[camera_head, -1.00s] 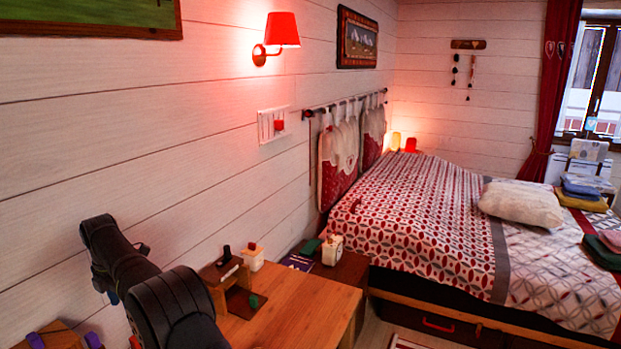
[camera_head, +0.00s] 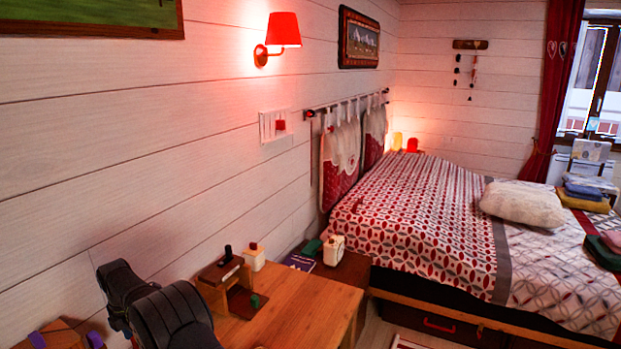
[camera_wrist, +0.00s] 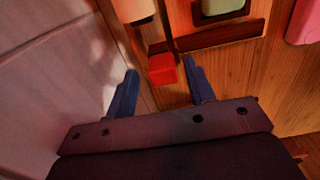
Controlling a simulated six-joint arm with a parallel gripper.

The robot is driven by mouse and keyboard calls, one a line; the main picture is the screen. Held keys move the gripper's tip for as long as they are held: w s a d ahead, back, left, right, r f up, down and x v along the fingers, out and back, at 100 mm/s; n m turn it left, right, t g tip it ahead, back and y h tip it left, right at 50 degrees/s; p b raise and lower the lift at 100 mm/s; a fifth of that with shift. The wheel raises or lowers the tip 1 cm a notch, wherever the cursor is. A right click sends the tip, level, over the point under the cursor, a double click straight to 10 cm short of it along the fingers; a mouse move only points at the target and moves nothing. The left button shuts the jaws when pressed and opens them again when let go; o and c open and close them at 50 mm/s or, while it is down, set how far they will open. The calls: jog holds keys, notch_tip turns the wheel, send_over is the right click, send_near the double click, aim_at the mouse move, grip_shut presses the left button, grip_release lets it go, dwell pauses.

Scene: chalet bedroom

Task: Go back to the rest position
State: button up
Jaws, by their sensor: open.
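My gripper (camera_wrist: 160,66) shows in the wrist view, its two blue fingers spread apart with nothing held between them. A red block (camera_wrist: 162,70) appears beyond the fingertips, between them in the picture; the distance is hard to tell. In the head view my dark arm fills the lower left, in front of the wall, and my gripper cannot be made out there. The wooden desk (camera_head: 290,312) is beside the arm.
A wooden holder (camera_head: 221,269) with a dark peg, a white box (camera_head: 254,256) with a red top and a green piece (camera_head: 254,301) are close to the arm. A white clock (camera_head: 333,250) stands beyond the desk, near the bed (camera_head: 420,215). The desk's front is clear.

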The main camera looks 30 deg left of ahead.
jog(key=shift+d+f, duration=0.1)
jog(key=shift+f, duration=0.55)
jog(key=shift+d+r, duration=0.1)
jog(key=shift+d, duration=0.35)
jog(key=o, duration=1.1)
jog(key=w+d+r+m+y, duration=0.15)
jog(key=d+r+m, duration=0.35)
jog(key=r, duration=0.5)
jog(key=d+r+m+y, duration=0.2)
jog(key=d+r+m, duration=0.2)
jog(key=r+m, duration=0.45)
jog(key=w+d+r+m+y, duration=0.1)
jog(key=d+r+m, duration=0.3)
jog(key=r, duration=0.8)
jog(key=shift+m, duration=0.25)
jog(key=x, duration=1)
jog(key=shift+s+f, duration=0.2)
jog(key=shift+s, duration=0.05)
jog(key=shift+r, duration=0.1)
